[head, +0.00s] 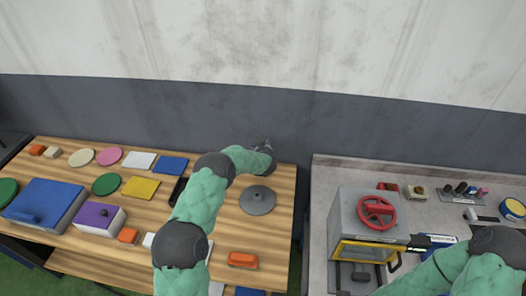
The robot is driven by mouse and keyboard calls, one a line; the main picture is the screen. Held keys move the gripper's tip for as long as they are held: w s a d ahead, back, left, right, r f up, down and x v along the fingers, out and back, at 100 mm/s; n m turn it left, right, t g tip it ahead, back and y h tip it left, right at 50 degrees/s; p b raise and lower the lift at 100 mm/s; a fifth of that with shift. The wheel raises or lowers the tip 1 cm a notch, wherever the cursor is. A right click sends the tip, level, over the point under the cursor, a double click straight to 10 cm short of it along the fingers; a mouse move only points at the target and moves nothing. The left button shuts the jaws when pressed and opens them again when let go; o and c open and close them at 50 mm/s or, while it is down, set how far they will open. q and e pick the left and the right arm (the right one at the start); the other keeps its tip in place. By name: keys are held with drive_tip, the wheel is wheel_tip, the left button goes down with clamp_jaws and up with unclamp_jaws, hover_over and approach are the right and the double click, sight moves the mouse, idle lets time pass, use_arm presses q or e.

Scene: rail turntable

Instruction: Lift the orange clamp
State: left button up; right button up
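Three orange pieces lie on the wooden table, and I cannot tell for sure which is the clamp. One orange block (243,260) lies near the front right, a smaller orange piece (128,236) lies beside the purple box, and another orange piece (37,149) is at the far left corner. My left gripper (267,147) is at the back right edge of the table, well away from all three; its fingers are too small to read.
The table holds a blue box (45,203), a purple box (97,217), coloured discs and plates, and a grey round lid (257,200). A gap separates it from the grey counter, where a machine with a red handwheel (376,211) and yellow-framed door (364,251) stands.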

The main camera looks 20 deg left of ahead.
use_arm(q)
drive_tip(key=v, duration=1.1)
drive_tip(key=shift+s+r, duration=0.15)
drive_tip(key=shift+r, duration=0.1)
drive_tip(key=shift+d+r, duration=0.1)
